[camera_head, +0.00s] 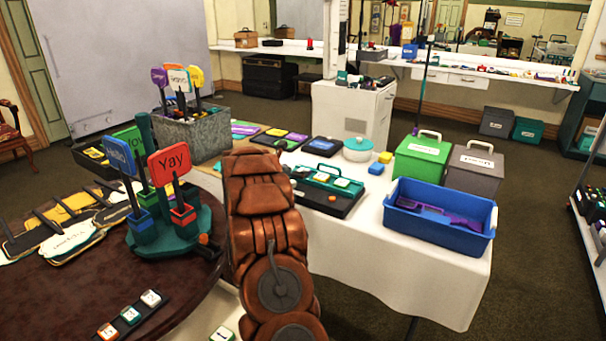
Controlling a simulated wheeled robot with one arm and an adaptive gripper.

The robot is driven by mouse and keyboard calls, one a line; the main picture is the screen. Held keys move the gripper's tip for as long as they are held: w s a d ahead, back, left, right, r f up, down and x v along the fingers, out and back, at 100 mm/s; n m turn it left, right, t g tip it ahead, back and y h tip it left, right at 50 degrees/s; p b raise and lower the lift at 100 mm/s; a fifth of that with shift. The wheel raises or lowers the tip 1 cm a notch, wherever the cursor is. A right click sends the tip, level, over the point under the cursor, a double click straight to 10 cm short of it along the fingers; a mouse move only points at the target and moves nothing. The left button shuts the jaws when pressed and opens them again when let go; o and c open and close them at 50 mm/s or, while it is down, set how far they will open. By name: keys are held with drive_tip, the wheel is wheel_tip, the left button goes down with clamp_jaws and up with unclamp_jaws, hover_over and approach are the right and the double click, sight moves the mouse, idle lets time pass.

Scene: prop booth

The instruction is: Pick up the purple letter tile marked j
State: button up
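I cannot make out a purple tile marked j. On the dark round table (60,300) at the front left, a black rack (122,325) holds several small letter tiles with orange, green and blue edges; their letters are too small to read. A green-edged tile (222,333) lies at the bottom edge of the view, left of my arm. More pale tiles (321,177) sit in a green and black case on the white-clothed table (420,285). My arm rises through the middle and hides part of both tables. My gripper is not visible.
A green stand (178,235) with paddle signs, including a red "Yay" (169,163), stands on the round table. The white table carries a blue crate (440,216), a green box (421,157), a grey box (474,168) and a white pot (357,150).

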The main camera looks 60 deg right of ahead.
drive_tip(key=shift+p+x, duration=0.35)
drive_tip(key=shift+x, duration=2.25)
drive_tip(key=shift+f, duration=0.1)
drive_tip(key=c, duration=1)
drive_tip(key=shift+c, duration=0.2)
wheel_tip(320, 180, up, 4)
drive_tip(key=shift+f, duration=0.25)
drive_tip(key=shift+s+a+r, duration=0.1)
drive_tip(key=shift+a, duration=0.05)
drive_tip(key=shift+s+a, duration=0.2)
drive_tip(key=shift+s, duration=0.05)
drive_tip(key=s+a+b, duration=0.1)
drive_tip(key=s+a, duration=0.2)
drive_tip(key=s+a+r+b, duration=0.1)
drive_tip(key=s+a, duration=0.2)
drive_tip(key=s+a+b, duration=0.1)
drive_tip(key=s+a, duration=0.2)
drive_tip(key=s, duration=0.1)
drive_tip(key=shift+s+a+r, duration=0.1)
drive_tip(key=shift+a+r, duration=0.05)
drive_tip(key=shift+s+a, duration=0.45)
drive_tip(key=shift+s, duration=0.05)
